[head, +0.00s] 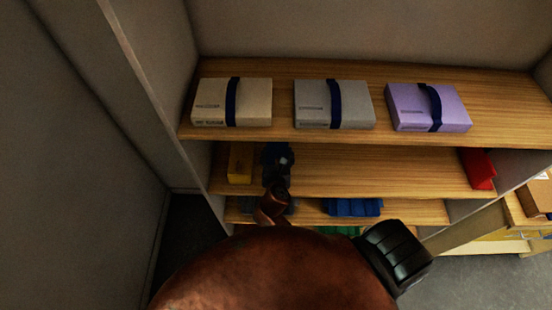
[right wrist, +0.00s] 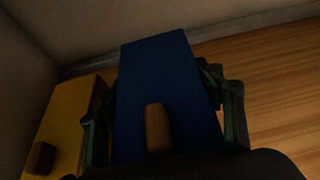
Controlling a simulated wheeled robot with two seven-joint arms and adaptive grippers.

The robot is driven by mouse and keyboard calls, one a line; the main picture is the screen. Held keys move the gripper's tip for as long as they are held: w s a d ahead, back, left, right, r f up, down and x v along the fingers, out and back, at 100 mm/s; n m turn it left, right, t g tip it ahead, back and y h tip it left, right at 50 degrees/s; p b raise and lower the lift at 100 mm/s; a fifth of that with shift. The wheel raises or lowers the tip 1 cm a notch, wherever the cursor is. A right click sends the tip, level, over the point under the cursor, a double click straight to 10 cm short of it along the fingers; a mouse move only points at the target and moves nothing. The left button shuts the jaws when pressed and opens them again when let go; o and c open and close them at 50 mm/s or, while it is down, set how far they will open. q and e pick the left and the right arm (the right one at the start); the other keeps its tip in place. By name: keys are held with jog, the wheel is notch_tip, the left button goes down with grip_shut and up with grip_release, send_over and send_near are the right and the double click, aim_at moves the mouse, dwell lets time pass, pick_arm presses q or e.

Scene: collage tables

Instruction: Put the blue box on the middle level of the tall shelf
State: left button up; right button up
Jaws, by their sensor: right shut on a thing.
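The blue box (right wrist: 160,75) fills the middle of the right wrist view, with a light wooden knob on its near face. My right gripper (right wrist: 160,100) is shut on it, one finger on each side. In the head view the gripper (head: 278,160) is at the left part of the tall shelf's middle level (head: 370,168), beside a yellow box (head: 240,163). The dark blue box mostly hides behind the gripper there. I cannot tell whether the box touches the board. My left gripper is not in view.
The upper level holds a beige box (head: 215,100), a grey box (head: 315,103) and a lilac box (head: 420,105). A red box (head: 479,168) stands at the middle level's right end. Another blue object (head: 352,207) lies on the level below. The middle level's centre is clear.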

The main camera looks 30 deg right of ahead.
jog(key=shift+w+a+f, duration=0.15)
jog(key=shift+f, duration=0.05)
notch_tip(320, 180, down, 3)
jog(key=shift+f+b, duration=0.15)
jog(key=shift+b, duration=0.25)
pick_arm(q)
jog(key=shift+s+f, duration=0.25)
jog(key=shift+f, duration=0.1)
pick_arm(e)
jog(key=o, duration=1.2)
jog(key=shift+f, duration=0.1)
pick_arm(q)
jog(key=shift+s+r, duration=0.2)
pick_arm(e)
jog(key=v, duration=1.2)
